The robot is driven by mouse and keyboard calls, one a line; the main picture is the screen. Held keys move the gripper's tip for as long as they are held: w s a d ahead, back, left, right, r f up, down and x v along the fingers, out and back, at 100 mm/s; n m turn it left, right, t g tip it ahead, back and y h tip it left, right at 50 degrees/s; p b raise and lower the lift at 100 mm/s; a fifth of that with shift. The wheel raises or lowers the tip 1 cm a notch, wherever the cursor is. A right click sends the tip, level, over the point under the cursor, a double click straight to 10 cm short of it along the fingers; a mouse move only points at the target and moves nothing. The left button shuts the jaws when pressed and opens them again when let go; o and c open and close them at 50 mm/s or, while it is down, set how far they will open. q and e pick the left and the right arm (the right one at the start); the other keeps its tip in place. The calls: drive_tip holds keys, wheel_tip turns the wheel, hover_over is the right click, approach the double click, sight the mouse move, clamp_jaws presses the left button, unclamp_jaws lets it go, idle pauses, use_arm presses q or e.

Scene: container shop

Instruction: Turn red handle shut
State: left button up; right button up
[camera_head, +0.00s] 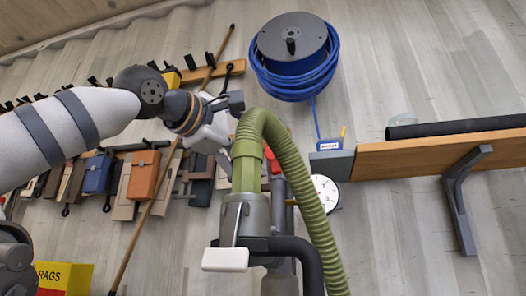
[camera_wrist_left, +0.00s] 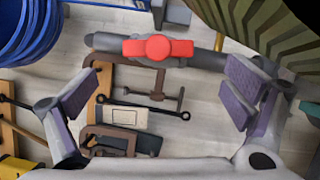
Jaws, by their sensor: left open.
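In the head view only a bit of the red handle (camera_head: 271,162) shows; a green hose hides the rest. My left gripper (camera_head: 229,130) comes in from the left, close beside the hose. In the left wrist view my left gripper (camera_wrist_left: 161,90) is open and empty, its purple pads wide apart. The handle appears beyond the pads, near the upper middle between them. My right gripper is not in view.
The ribbed green hose (camera_head: 292,160) arches down from a grey fitting (camera_head: 240,212) with a white lever (camera_head: 225,259). A gauge (camera_head: 325,192) is behind. A blue hose reel (camera_head: 291,55), wall tools and a wooden shelf (camera_head: 430,153) surround the area.

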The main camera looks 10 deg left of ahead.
sight(271, 153)
use_arm(q)
drive_tip(key=x, duration=0.5)
drive_tip(key=shift+w+d+r, duration=0.1)
drive_tip(key=shift+d+r, duration=0.2)
drive_tip(key=shift+w+d, duration=0.15)
drive_tip(key=shift+w, duration=0.55)
drive_tip(key=shift+c, duration=0.2)
